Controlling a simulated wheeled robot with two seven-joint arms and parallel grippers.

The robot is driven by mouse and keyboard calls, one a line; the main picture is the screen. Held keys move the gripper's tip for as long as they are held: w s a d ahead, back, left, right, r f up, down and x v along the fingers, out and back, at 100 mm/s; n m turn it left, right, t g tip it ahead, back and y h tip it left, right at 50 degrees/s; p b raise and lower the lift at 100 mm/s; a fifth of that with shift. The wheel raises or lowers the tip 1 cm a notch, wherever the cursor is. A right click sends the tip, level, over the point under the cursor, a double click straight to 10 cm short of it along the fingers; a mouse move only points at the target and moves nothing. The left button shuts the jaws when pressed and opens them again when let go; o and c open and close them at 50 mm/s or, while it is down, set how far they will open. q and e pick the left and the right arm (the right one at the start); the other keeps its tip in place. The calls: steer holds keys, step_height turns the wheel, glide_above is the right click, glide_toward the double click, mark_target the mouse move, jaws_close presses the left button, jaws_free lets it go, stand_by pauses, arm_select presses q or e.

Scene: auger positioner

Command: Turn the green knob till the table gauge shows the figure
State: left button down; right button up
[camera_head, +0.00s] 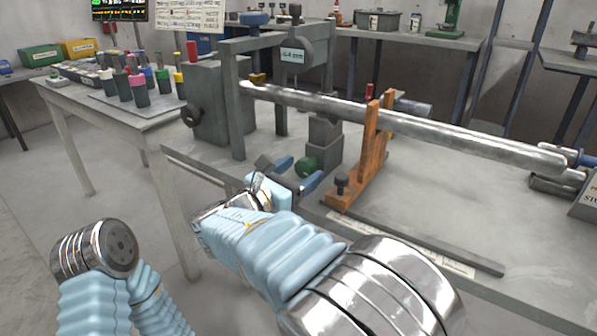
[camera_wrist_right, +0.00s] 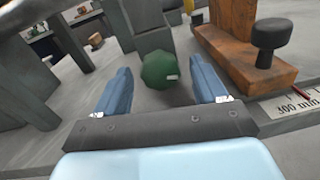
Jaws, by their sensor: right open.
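The green knob (camera_head: 306,167) sits low at the foot of a grey post on the bench machine. In the right wrist view the green knob (camera_wrist_right: 158,72) shows as a faceted knob with a small pale mark. My right gripper (camera_head: 298,172) is open, its two blue fingers pointing at the knob. In the wrist view the fingers of the right gripper (camera_wrist_right: 160,75) stand left and right of the knob, with gaps on both sides. A small display (camera_head: 292,55) on the machine's upper frame shows a figure too small to read surely. My left gripper is out of view.
An orange-brown bracket (camera_head: 372,150) with a black knob (camera_head: 342,184) stands right of the green knob. A long metal shaft (camera_head: 430,132) crosses above. A scale strip (camera_wrist_right: 295,104) lies right of the gripper. A side table (camera_head: 125,118) holds several coloured containers.

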steer(key=shift+w, duration=0.1)
steer(key=c, duration=1)
steer(key=shift+c, duration=0.2)
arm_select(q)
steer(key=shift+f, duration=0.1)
arm_select(e)
steer(key=m+b, duration=0.2)
steer(key=m, duration=0.1)
steer(key=shift+f, duration=0.15)
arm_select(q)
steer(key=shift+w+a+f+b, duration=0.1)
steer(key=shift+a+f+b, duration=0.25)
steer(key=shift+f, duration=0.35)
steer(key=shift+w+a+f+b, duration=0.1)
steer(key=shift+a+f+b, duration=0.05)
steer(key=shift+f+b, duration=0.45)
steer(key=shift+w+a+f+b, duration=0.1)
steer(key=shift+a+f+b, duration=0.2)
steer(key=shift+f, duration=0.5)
arm_select(e)
steer(key=shift+m, duration=1.8)
steer(key=o, duration=1)
